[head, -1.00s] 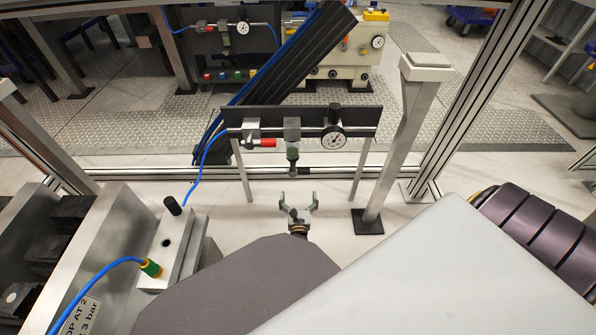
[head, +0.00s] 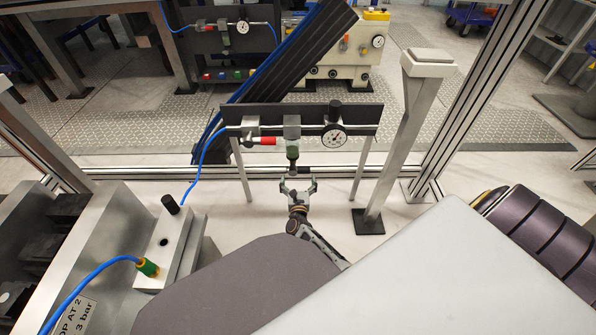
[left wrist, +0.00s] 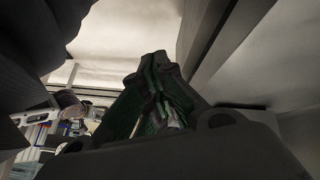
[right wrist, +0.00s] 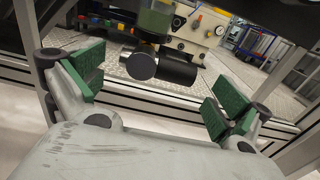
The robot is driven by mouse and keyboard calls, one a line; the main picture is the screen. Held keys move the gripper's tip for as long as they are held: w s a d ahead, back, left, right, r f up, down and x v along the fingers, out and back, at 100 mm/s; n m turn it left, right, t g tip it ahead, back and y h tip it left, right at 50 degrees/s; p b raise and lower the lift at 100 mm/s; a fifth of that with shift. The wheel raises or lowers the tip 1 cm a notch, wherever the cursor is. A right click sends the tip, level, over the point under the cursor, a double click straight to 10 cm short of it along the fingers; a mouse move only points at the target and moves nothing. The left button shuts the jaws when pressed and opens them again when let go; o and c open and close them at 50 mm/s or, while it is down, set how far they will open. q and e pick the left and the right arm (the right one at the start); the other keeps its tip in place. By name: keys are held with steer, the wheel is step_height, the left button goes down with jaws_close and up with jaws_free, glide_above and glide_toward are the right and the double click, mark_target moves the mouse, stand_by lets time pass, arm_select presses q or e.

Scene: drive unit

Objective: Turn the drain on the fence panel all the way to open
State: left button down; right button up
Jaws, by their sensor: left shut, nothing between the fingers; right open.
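The dark fence panel (head: 362,117) carries a pipe, a regulator and a bowl with green in it (head: 292,150). The drain (head: 293,170) hangs under this bowl. In the right wrist view the drain (right wrist: 176,67) is a short horizontal cylinder with a light grey round end and a black barrel. My right gripper (head: 298,183) is open and empty, just below the drain in the head view. In the right wrist view the drain shows between the green-padded fingers (right wrist: 155,95), towards the top. My left gripper (left wrist: 160,62) is shut and empty, seen only in its wrist view.
A red-handled valve (head: 262,141) and a gauge (head: 334,137) sit on the same pipe. A grey post (head: 398,140) stands right of the panel. A blue hose (head: 188,187) hangs at its left. A metal block (head: 165,250) stands at front left.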

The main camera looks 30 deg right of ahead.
mark_target(298, 171)
steer(key=b+x, duration=0.1)
steer(key=x, duration=0.3)
steer(key=shift+w+d, duration=0.1)
steer(key=shift+w, duration=0.1)
steer(key=shift+w+d, duration=0.3)
steer(key=shift+w, duration=0.15)
arm_select(q)
steer(key=f, duration=0.3)
steer(key=shift+d+f+t+b, duration=0.3)
steer(key=shift+t, duration=0.1)
arm_select(e)
steer(key=shift+w+d, duration=0.15)
steer(key=shift+w, duration=0.1)
arm_select(q)
steer(key=shift+s, duration=0.1)
arm_select(e)
steer(key=c, duration=1.1)
arm_select(q)
steer(key=shift+w+r, duration=0.3)
steer(key=shift+w, duration=0.15)
